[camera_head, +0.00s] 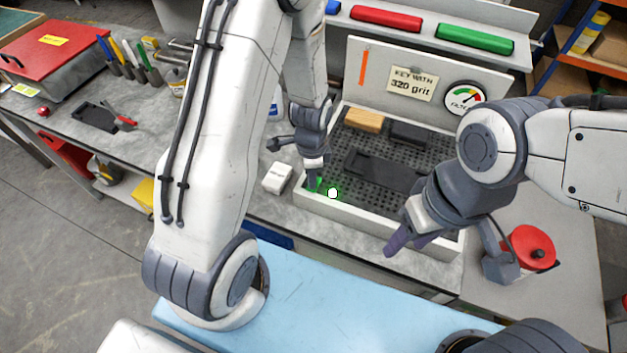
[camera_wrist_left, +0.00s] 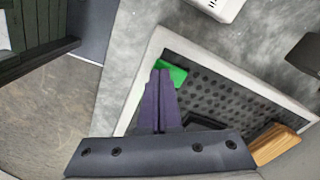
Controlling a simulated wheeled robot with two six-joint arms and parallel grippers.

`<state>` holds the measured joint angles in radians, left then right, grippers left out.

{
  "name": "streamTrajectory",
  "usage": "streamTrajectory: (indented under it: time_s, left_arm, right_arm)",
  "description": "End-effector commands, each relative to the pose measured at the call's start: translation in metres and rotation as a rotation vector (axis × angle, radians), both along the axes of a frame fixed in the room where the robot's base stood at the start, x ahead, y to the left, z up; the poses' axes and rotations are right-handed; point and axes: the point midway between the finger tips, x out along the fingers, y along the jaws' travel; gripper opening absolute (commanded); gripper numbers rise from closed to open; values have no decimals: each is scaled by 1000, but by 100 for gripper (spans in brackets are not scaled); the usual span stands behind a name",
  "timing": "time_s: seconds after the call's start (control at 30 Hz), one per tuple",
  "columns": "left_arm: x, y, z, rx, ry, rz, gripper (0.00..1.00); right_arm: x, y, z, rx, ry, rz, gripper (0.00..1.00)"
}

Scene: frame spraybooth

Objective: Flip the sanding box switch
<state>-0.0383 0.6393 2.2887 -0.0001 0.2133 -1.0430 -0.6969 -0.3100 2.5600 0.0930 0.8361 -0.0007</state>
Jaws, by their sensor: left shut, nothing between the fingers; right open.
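The sanding box (camera_head: 320,208) is a pale tray with a perforated dark grid and a back panel with a gauge. At its front left corner is a green switch (camera_head: 314,184), partly hidden by my left gripper; it also shows in the left wrist view (camera_wrist_left: 176,74). Beside it, a small round lamp (camera_head: 332,193) looks bright white with a green glow. My left gripper (camera_head: 312,182) is shut and empty, its fingertips at the switch; whether they touch it is unclear. My right gripper (camera_head: 448,258) is open and empty, in front of the box's right side.
A wooden block (camera_head: 363,120) and dark blocks lie on the grid. A small white box (camera_head: 277,177) stands left of the sanding box. A red-lidded can (camera_head: 531,248) is close to my right gripper. A light blue surface (camera_head: 330,300) lies in front.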

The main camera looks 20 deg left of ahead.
Motion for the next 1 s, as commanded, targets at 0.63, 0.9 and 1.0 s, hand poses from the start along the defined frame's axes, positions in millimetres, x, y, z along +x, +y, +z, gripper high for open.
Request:
streamTrajectory:
  time_s: [0.63, 0.9, 1.0]
  left_arm:
    - [0, 0, 56, 0, 0, 0, 0]
    - [0, 0, 66, 0, 0, 0, 0]
    - [0, 0, 65, 0, 0, 0, 0]
  right_arm:
    - [0, 0, 49, 0, -1, 7, 50]
    - [0, 0, 57, 0, -1, 7, 50]
    - [0, 0, 56, 0, -1, 7, 50]
